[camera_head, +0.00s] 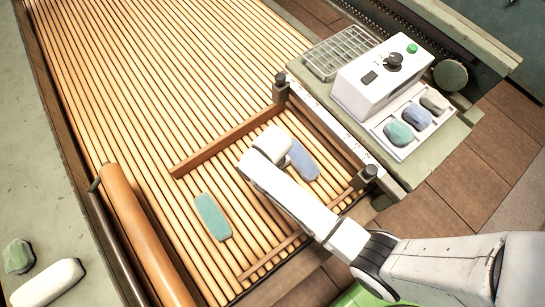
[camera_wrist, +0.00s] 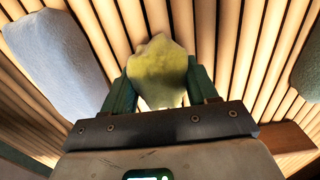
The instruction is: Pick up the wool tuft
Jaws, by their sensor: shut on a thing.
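The wool tuft (camera_wrist: 158,62) is a small yellow-green lump in the wrist view. It sits between the two green fingers of my gripper (camera_wrist: 162,88), which is shut on it. Wooden slats show behind the tuft; I cannot tell whether it touches them. In the head view my white wrist covers the fingers and the tuft, over the slatted apron (camera_head: 110,70) inside a wooden frame.
A blue wool piece (camera_head: 302,160) lies just right of my wrist; it also shows in the wrist view (camera_wrist: 58,60). A teal piece (camera_head: 212,217) lies lower left. A white control box (camera_head: 365,95) and a sample tray (camera_head: 395,155) stand at right. A roller (camera_head: 145,235) crosses at left.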

